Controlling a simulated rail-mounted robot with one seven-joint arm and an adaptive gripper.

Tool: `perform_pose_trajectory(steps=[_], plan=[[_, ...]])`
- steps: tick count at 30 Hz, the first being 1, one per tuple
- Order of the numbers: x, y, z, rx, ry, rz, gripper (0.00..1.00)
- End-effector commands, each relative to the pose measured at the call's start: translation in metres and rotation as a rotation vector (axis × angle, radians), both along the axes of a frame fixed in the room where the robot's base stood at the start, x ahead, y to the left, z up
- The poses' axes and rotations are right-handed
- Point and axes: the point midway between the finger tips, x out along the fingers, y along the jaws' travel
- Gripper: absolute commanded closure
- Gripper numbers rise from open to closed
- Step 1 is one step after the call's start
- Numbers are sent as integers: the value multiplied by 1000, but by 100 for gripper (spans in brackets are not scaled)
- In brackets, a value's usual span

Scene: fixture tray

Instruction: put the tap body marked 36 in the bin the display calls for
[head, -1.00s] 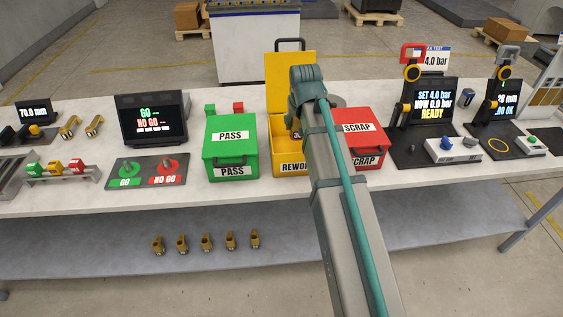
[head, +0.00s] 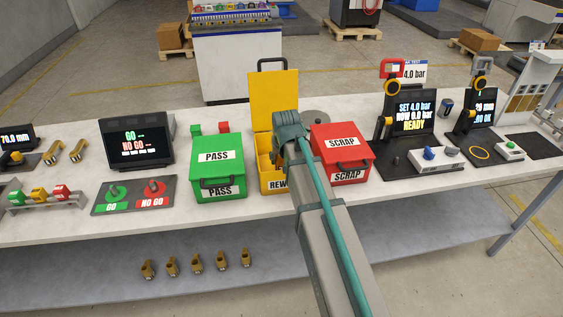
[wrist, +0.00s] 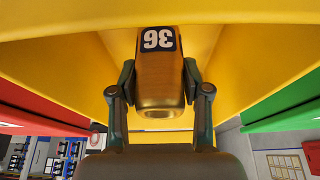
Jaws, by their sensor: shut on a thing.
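The brass tap body marked 36 (wrist: 158,85) is between the two fingers of my gripper (wrist: 158,92) in the wrist view, its dark label upside down. My gripper is shut on it. Yellow walls of the REWORK bin (wrist: 60,55) surround it at the top and sides. In the head view the yellow REWORK bin (head: 265,178) has its lid raised, and my wrist is over its right side, hiding the fingers. The green PASS bin (head: 217,172) and red SCRAP bin (head: 345,160) are closed. The display (head: 139,138) reads GO -- and NO GO --.
A pressure test stand (head: 412,118) reads SET 4.0 bar, NOW 0.0 bar, READY. Another gauge station (head: 480,120) stands to its right. Several brass tap bodies (head: 196,262) are on the lower shelf.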

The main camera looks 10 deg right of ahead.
Motion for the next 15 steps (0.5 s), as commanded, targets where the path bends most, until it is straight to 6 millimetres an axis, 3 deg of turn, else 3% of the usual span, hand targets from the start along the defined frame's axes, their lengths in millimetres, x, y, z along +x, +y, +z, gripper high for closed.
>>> perform_pose_trajectory(steps=[6, 15], plan=[[0, 0, -20, 0, 0, 0, 100], [0, 0, -22, 0, -2, 0, 100]])
